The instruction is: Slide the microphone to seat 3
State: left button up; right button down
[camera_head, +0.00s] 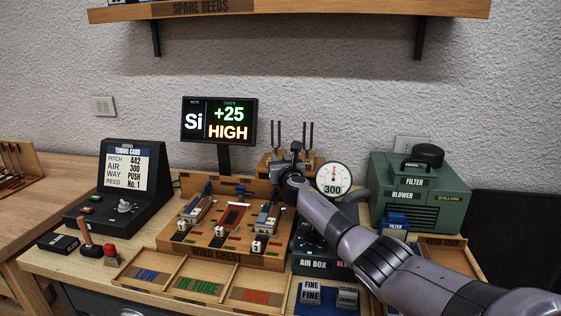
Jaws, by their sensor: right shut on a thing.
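The wind chest (222,258) stands on the bench in the middle, with numbered seats 1 (182,225), 2 (219,231) and 3 (256,246) along its front. My right gripper (290,170) is at the chest's back right corner, behind and right of seat 3. It is shut on a small dark thing, apparently the microphone, mostly hidden by the gripper and wrist. Exactly how the jaws sit on it cannot be seen. Reed parts lie at seats 1 and 3, and a red-framed slot is at seat 2. My left gripper is not in view.
A display (220,121) reading Si +25 HIGH stands behind the chest. The air box (312,262) and a gauge (333,179) are close to my right arm. The green blower (420,190) is at right, the tuning card box (118,185) at left. Sorting trays (197,284) lie in front.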

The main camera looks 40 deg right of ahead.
jog(key=shift+s+d+f, duration=0.1)
jog(key=shift+d+f, duration=0.05)
jog(key=shift+f, duration=0.1)
jog(key=c, duration=1.3)
grip_release()
jog(key=o, duration=0.4)
jog(key=shift+s, duration=0.1)
jog(key=shift+c, duration=0.2)
jog(key=shift+r, duration=0.15)
jog(key=p+v, duration=0.4)
jog(key=v, duration=0.3)
jog(key=shift+p, duration=0.3)
